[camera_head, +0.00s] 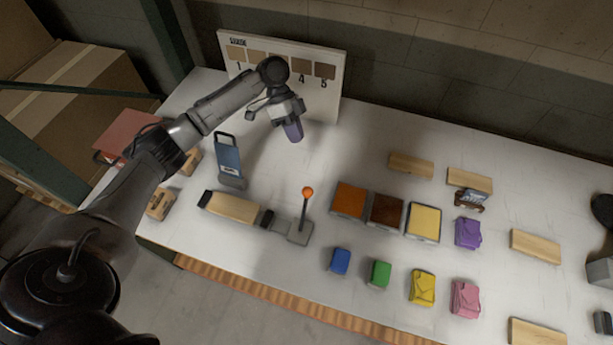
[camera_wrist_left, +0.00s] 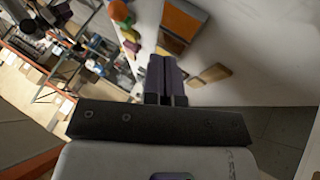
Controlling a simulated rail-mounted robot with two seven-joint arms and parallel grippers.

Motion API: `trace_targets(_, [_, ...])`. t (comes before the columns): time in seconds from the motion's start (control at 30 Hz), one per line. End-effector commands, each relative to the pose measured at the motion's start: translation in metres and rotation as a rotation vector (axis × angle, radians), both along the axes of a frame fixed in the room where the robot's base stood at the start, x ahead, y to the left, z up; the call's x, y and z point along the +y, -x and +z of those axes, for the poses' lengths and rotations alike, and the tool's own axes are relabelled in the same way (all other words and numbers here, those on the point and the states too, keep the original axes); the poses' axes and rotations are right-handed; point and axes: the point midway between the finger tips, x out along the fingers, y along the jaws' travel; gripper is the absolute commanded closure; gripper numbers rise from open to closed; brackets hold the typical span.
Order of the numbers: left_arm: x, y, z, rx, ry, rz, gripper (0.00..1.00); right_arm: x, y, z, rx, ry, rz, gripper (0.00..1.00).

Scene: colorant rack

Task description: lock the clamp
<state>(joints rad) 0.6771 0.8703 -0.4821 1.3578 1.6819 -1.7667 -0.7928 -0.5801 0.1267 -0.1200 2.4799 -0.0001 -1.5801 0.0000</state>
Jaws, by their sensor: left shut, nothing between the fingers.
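The clamp (camera_head: 299,232) is a grey fixture on the white table, left of centre. Its thin lever stands upright, topped by an orange ball (camera_head: 307,192). A pale wooden board (camera_head: 233,207) lies left of it between dark end pieces. My left gripper (camera_head: 293,132) is above the table, behind the clamp and apart from it. It is shut and empty, with its purplish fingers together in the left wrist view (camera_wrist_left: 165,78). The orange ball also shows at the top of that view (camera_wrist_left: 118,10). My right gripper is not in view.
A blue device (camera_head: 228,155) stands behind the board. Orange, brown and yellow trays (camera_head: 424,222) sit right of the clamp, with several coloured packs (camera_head: 380,273) in front. A numbered swatch panel (camera_head: 325,95) stands at the back. Bare table lies between panel and trays.

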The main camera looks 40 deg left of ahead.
Motion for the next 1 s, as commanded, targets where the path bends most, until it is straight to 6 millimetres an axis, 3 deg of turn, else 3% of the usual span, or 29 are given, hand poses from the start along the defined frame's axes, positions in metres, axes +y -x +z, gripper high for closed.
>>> trace_targets(0.27, [-0.005, 0.001, -0.006, 0.002, 0.0, 0.0, 1.0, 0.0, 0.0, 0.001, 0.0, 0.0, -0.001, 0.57])
trace_targets(0.8, [-0.063, 0.016, -0.077, 0.003, 0.0, 0.0, 1.0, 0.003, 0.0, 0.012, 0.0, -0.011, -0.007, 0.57])
trace_targets(1.0, [-0.076, 0.035, -0.071, 0.002, -0.002, 0.001, 1.0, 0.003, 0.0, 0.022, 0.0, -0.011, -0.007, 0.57])
